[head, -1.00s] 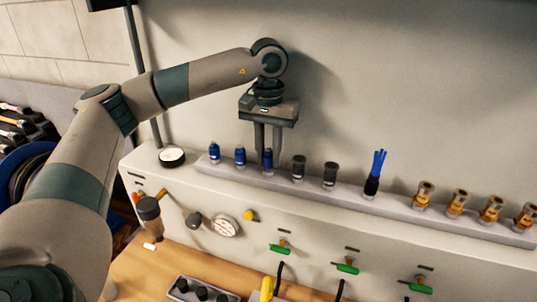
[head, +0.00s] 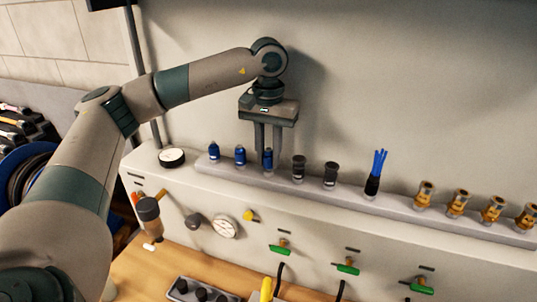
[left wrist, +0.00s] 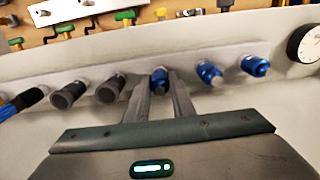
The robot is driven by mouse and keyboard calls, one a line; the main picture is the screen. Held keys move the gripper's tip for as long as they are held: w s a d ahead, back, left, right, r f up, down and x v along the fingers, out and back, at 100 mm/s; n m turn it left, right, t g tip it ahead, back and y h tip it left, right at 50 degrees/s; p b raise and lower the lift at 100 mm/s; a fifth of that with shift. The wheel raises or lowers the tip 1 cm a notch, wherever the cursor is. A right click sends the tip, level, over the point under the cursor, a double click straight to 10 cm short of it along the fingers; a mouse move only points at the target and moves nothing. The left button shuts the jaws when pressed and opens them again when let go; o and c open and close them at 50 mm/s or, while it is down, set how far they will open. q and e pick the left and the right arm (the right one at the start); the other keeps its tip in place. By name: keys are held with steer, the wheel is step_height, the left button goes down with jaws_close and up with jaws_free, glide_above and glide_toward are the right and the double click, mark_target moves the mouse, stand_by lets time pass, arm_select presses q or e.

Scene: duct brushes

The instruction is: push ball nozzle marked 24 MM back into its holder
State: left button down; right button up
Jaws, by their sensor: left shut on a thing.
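A row of nozzles stands along a grey holder rail (head: 400,210) on top of the panel. My left gripper (head: 265,168) points straight down and is shut on the third blue nozzle (head: 267,158) from the left. That nozzle also shows between the fingers in the left wrist view (left wrist: 159,80). It looks upright in the rail, but I cannot tell how deep it sits. Two more blue nozzles (head: 213,150) (head: 240,155) stand to its left. No 24 MM marking is readable in either view. My right gripper is not in view.
Two black nozzles (head: 299,168) (head: 330,175) stand close to the right of the gripper. Further right are a black holder with blue bristles (head: 374,175) and several brass nozzles (head: 457,202). A round gauge (head: 172,157) lies left of the rail. The wall rises close behind.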

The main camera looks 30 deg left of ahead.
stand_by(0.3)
arm_select(q)
steer(key=shift+f+b, duration=0.5)
steer(key=shift+b, duration=0.1)
stand_by(0.3)
steer(key=c, duration=1.4)
jaws_free()
steer(key=shift+c, duration=0.2)
steer(key=shift+r, duration=0.1)
steer(key=shift+r+b, duration=0.4)
steer(key=shift+r, duration=0.2)
step_height(320, 180, up, 9)
steer(key=shift+f+b, duration=0.1)
steer(key=shift+b, duration=0.8)
steer(key=shift+r, duration=0.85)
